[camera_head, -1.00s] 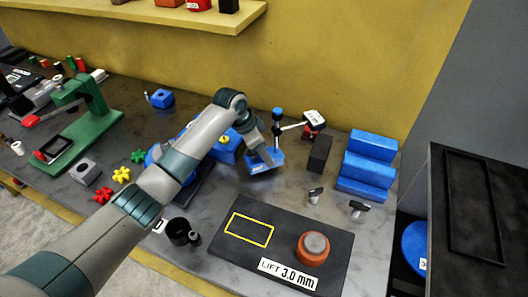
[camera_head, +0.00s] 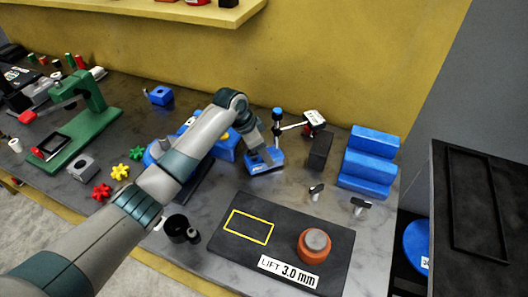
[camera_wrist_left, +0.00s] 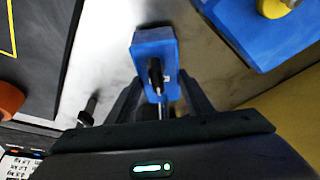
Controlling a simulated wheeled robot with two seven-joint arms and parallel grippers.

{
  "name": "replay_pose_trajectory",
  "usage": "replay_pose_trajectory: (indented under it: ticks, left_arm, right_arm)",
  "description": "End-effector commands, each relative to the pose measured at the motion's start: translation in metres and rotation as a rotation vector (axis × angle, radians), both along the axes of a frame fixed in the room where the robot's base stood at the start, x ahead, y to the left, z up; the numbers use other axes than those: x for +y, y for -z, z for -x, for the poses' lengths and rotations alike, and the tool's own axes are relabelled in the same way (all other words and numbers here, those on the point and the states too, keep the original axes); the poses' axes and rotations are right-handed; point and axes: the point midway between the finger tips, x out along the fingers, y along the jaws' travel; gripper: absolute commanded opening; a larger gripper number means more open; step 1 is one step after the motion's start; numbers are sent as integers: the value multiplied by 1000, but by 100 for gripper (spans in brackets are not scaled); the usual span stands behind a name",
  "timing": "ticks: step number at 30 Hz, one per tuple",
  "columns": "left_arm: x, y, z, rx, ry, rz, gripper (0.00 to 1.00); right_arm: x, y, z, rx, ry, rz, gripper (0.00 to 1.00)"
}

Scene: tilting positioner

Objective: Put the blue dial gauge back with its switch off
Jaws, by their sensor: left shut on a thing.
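The blue dial gauge has a blue block base (camera_head: 266,167), an upright post with a blue top, and a side arm with a white-faced dial (camera_head: 314,118). It stands on the grey bench at the back. My left gripper (camera_head: 259,154) is over the base and shut on the gauge. In the left wrist view the blue base (camera_wrist_left: 152,42) lies beyond the fingers (camera_wrist_left: 160,108), with a black switch-like knob (camera_wrist_left: 155,72) on its face. Whether the switch is on or off cannot be told. The exact grip contact is hidden. My right gripper is not in view.
A dark plate (camera_head: 219,240) with an empty yellow outline and an orange round part (camera_head: 314,246) lies in front. A black block (camera_head: 320,151) and blue steps (camera_head: 368,162) stand right of the gauge. Two small T-handled pins stand before them. A black cup (camera_head: 178,229) is near my arm.

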Motion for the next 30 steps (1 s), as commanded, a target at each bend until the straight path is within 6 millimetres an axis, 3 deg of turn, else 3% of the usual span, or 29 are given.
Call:
replay_pose_trajectory:
  ticks: [20, 21, 22, 23, 30]
  left_arm:
    - [-1, 8, -1, -4, 0, 3, 0]
    - [-1, 7, -1, -4, 1, 3, 56]
    - [-1, 7, -1, -4, 1, 3, 63]
    - [-1, 7, -1, -4, 0, 3, 68]
    - [0, 11, 1, 2, -1, -2, 68]
  right_arm:
    - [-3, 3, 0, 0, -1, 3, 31]
    - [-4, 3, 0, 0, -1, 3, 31]
    - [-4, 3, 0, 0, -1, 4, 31]
    - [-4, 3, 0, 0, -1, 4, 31]
    - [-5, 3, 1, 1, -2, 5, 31]
